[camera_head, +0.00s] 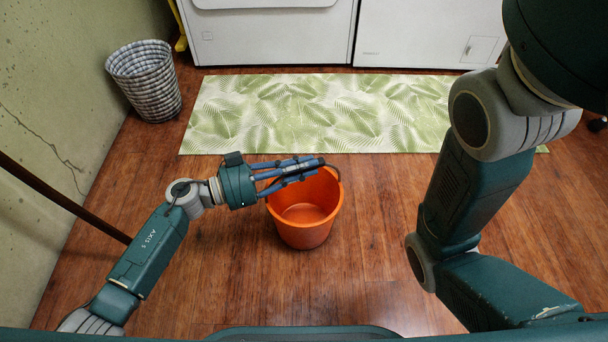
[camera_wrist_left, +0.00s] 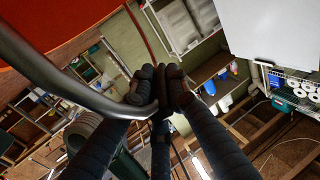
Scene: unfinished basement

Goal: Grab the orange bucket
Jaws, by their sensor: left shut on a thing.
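The orange bucket (camera_head: 305,222) stands in the middle of the wooden floor in the head view, open side up. My left gripper (camera_head: 318,163) reaches in from the left over the bucket's far rim. It is shut on the bucket's dark handle, which runs into the closed fingers (camera_wrist_left: 160,92) in the left wrist view. The bucket's orange side (camera_wrist_left: 50,30) fills the upper left of that view. Whether the bucket's base touches the floor is hard to tell. My right arm shows at the right, but its gripper is out of view.
A grey woven basket (camera_head: 148,85) stands by the left wall. A green leaf-patterned mat (camera_head: 320,110) lies behind the bucket, in front of white appliances (camera_head: 270,38). A dark pole (camera_head: 62,198) leans at the left. The floor right of the bucket is clear.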

